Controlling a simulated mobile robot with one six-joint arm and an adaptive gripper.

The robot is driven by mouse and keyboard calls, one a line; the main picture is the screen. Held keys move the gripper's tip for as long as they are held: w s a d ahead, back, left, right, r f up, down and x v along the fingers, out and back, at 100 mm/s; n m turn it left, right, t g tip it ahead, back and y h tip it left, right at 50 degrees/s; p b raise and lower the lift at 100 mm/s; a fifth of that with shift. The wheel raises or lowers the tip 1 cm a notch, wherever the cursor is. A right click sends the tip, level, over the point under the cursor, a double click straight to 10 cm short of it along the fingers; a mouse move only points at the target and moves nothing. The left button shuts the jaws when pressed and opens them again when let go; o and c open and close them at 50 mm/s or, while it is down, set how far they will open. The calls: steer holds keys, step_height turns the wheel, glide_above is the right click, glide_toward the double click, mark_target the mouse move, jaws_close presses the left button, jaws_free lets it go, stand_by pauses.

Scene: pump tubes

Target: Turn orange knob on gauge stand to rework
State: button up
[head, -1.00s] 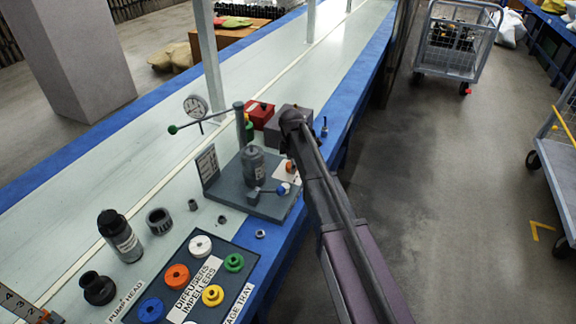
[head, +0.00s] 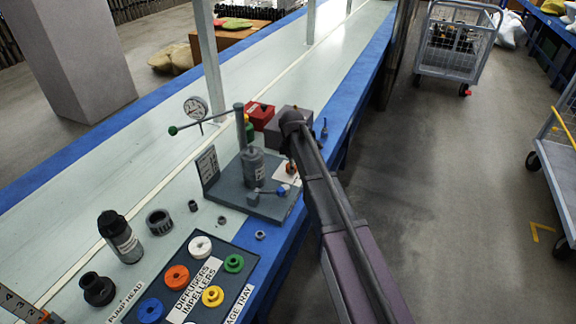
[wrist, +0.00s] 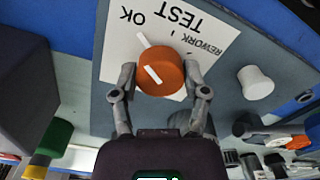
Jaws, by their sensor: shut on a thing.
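The orange knob (wrist: 160,74) sits on a white card (wrist: 115,42) with the words OK, TEST and REWORK, upside down in the wrist view. My gripper (wrist: 160,76) is shut on the knob, one finger on each side. The white line on the knob's face slants up and left, towards a white tick on the OK side; REWORK is up and right of the knob. In the head view the gauge stand (head: 232,203) has a dark base, a post and a round dial (head: 196,109). The knob (head: 291,168) shows in part beside my arm.
A white round peg (wrist: 255,82) stands close right of the knob in the wrist view. A grey box (head: 280,121) and a red box (head: 261,114) stand behind the stand. A tray (head: 228,283) of coloured discs lies in front. The aisle at right has free floor.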

steer(key=m, duration=0.6)
steer(key=shift+w+a, duration=0.1)
steer(key=shift+w, duration=0.3)
steer(key=m, duration=1)
steer(key=shift+s, duration=0.1)
steer(key=m, duration=0.4)
steer(key=shift+s+m, duration=0.1)
steer(key=shift+m, duration=0.3)
steer(key=o, duration=1.2)
steer(key=shift+c, duration=0.2)
